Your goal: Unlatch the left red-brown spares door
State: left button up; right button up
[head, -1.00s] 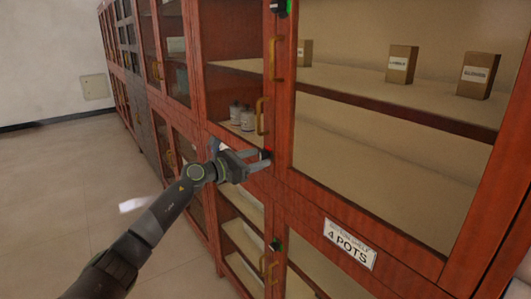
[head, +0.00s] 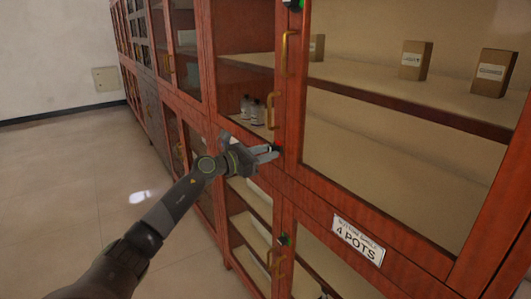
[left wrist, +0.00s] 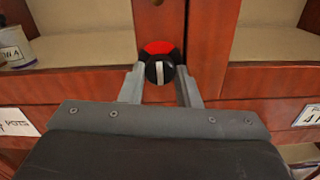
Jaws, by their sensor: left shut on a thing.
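The left red-brown spares door (head: 246,132) is a glazed wooden door with a brass handle (head: 270,110), and it looks closed. At its lower right corner is a round black latch knob with a white line, clear in the left wrist view (left wrist: 160,70). A red sector shows above the knob, and the white line stands upright. My left gripper (head: 272,153) is at this knob, its two fingers (left wrist: 160,84) on either side and shut on it. In the head view the fingers mostly hide the knob. My right gripper is not in view.
The right glazed door (head: 400,135) shows boxes on a shelf, with a sign reading 4 POTS (head: 357,240) below. Another latch (head: 285,240) with green showing is lower down. Bottles (head: 252,110) stand behind the left door. Open floor (head: 80,190) lies to the left.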

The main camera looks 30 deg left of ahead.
pick_arm(q)
jog(key=n+p, duration=0.3)
jog(key=shift+r, duration=0.2)
jog(key=n+p, duration=0.4)
jog(key=n, duration=0.2)
jog(key=shift+p, duration=0.3)
jog(key=n+p, duration=0.3)
jog(key=n, duration=0.1)
jog(key=shift+p, duration=0.4)
jog(key=shift+f+n+p, duration=0.15)
jog(key=shift+n+p, duration=1.3)
jog(key=shift+n, duration=0.75)
jog(key=o, duration=1)
jog(key=shift+c, duration=0.2)
jog(key=shift+f, duration=0.1)
